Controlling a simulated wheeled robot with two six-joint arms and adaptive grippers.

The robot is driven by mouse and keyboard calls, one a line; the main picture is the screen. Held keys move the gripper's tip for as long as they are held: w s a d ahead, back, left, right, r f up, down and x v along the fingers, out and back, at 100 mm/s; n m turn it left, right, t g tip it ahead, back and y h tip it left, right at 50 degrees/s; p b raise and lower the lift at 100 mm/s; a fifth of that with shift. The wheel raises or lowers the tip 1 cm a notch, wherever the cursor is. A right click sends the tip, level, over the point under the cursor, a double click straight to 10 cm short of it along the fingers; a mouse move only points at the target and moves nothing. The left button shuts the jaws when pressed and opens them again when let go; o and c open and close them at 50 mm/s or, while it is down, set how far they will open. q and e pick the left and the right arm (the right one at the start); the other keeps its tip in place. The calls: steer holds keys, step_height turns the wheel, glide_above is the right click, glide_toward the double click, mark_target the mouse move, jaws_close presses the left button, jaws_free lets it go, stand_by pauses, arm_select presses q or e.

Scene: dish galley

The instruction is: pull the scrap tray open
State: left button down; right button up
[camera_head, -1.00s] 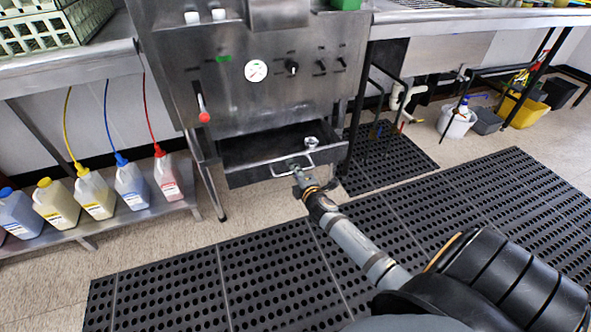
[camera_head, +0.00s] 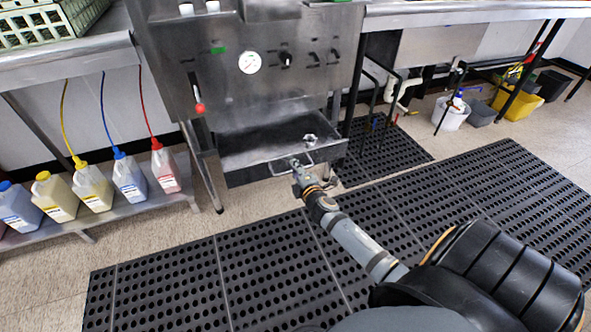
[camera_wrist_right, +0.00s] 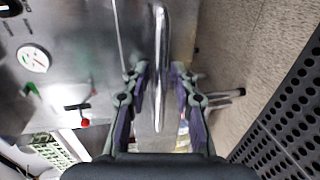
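The scrap tray (camera_head: 262,165) is a wide, shallow metal drawer low in the front of the steel machine, partly pulled out with its inside showing. A bar handle (camera_head: 308,158) stands on its front. My right gripper (camera_head: 297,166) is at this handle. Exact finger contact is hard to see. My left gripper is not in view.
A small metal fitting (camera_head: 309,138) shows at the tray's right. Jugs (camera_head: 129,180) with coloured tubes stand on a low shelf (camera_head: 140,212) at left. Black perforated mats (camera_head: 270,265) cover the floor in front. A white bucket (camera_head: 451,115) stands at right.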

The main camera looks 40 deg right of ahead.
steer(key=shift+s, duration=0.1)
stand_by(0.3)
steer(key=v, duration=1.1)
steer(key=shift+s, duration=0.35)
steer(key=shift+a, duration=0.1)
